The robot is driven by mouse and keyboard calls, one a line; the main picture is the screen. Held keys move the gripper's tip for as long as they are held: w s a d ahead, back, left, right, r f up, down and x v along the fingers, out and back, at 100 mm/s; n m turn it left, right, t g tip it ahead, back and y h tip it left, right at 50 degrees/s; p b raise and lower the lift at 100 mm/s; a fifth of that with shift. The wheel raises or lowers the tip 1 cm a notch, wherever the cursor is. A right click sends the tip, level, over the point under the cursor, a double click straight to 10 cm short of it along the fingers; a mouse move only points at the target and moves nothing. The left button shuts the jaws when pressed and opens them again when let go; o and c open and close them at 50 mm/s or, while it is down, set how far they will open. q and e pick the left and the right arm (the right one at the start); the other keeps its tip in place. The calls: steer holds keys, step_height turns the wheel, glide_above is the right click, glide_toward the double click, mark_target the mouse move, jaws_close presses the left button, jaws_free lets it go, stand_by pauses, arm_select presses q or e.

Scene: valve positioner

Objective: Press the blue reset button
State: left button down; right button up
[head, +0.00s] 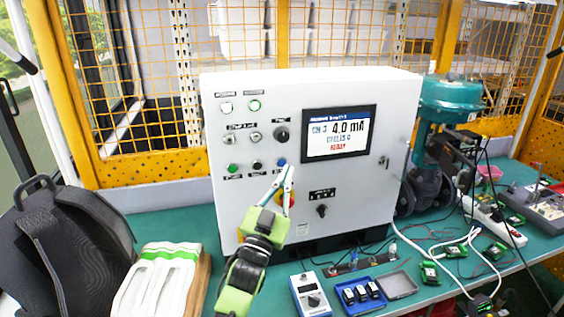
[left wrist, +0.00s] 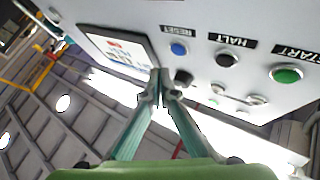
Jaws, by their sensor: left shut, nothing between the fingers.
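The blue reset button (head: 282,162) sits on the front of the white control cabinet (head: 228,205), at the right end of a row with a black and a green button. In the left wrist view the blue button (left wrist: 178,49) is fully visible below its RESET label. My left gripper (head: 288,169) is shut and empty, its fingertips just below and right of the button in the head view. In the left wrist view the closed fingertips (left wrist: 160,75) show beside the button, not covering it. I see no contact with the button. My right gripper is not in view.
A black HALT button (left wrist: 227,58) and green START button (left wrist: 286,74) are beside the blue one. A dark knob (head: 281,134) is above it. A display (head: 338,133) reads 4.0 mA.

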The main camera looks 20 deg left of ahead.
arm_select(q)
steer(key=s+d, duration=0.1)
steer(key=s, duration=0.1)
steer(key=shift+s+d+p, duration=0.35)
steer(key=shift+d, duration=0.05)
stand_by(0.4)
